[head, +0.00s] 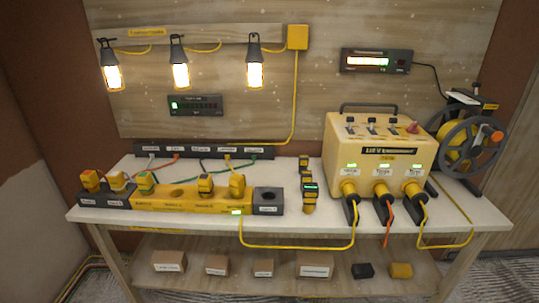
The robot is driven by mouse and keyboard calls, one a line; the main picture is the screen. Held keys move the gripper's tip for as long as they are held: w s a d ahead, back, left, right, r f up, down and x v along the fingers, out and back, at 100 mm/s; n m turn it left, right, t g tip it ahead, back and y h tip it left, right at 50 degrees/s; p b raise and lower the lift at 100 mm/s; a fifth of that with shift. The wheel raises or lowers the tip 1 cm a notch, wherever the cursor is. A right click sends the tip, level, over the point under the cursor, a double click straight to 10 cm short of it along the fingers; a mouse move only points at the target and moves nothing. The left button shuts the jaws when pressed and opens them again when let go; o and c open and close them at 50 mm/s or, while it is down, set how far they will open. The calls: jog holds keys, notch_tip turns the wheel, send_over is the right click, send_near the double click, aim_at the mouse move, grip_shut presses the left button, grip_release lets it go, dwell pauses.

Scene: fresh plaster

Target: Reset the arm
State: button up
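No part of my arm or gripper shows in the head view, so I cannot tell its pose or whether it holds anything. The view faces a white-topped workbench (310,228). A yellow power box (381,150) with switches on top and three plugs in its front stands on the right half. A long yellow socket strip (165,202) with several plugs lies at the left front, between a dark block at each end.
A cable reel (459,145) stands at the right end. A dark socket bar (205,151) runs along the back. Three lit lamps (181,73) hang above. Yellow cable (297,247) droops over the front edge. Small boxes (315,265) sit on the lower shelf.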

jog(key=s+d+f+m+t+h, duration=0.15)
jog(key=s+d, duration=0.35)
jog(key=s, duration=0.7)
jog(key=s+d+m+t, duration=0.2)
jog(key=s+d, duration=0.3)
jog(key=s, duration=0.8)
jog(key=s+d+r+m+t+h, duration=0.1)
jog(key=s+r+t, duration=0.1)
jog(key=s+r, duration=0.8)
jog(key=s+d+r+m+t+h, duration=0.1)
jog(key=s+d+r+m+t, duration=0.1)
jog(key=s+r, duration=0.7)
jog(key=shift+s+d+r, duration=0.15)
jog(key=shift+s+r, duration=0.25)
jog(key=shift+r, duration=0.15)
